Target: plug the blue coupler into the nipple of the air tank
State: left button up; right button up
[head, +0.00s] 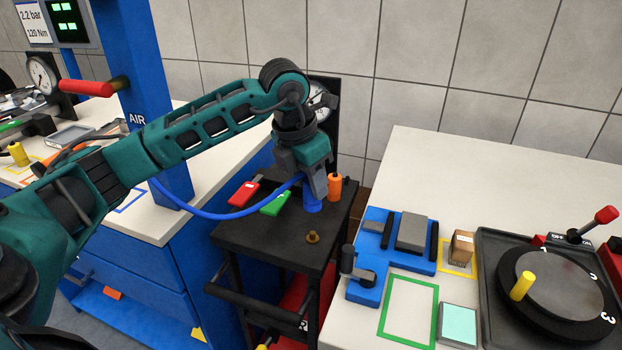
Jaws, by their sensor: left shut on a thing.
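My left gripper (314,187) points down over the black cart and is shut on the blue coupler (312,206). The coupler is upright, its lower part showing below the fingers; I cannot tell whether it touches the cart top. A blue hose (222,214) runs from it left to the blue column marked AIR. A small brass fitting (312,237), which looks like the nipple, stands on the cart top nearer to me, apart from the coupler. A red body (292,308), probably the air tank, shows partly under the cart top. My right gripper is not in view.
The black cart (262,246) also bears a red item (244,192), a green item (276,203) and an orange cylinder (335,187) close right of my gripper. A gauge stands behind. The white table (480,185) with a blue fixture (376,280) adjoins at right.

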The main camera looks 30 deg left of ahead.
aim_at(311, 203)
pick_arm(q)
jog(key=shift+f+b, duration=0.5)
jog(key=shift+f, duration=0.3)
jog(key=shift+f+b, duration=0.65)
jog(key=shift+f, duration=0.2)
jog(key=shift+f+b, duration=0.6)
jog(key=shift+f, duration=0.5)
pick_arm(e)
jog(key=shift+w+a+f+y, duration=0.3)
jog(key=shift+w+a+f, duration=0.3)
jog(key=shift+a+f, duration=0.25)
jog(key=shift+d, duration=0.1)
pick_arm(q)
jog(key=shift+f+b, duration=1.45)
jog(key=shift+f, duration=0.1)
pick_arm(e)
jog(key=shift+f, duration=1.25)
pick_arm(q)
jog(key=o, duration=1.2)
jog(key=shift+c, duration=0.2)
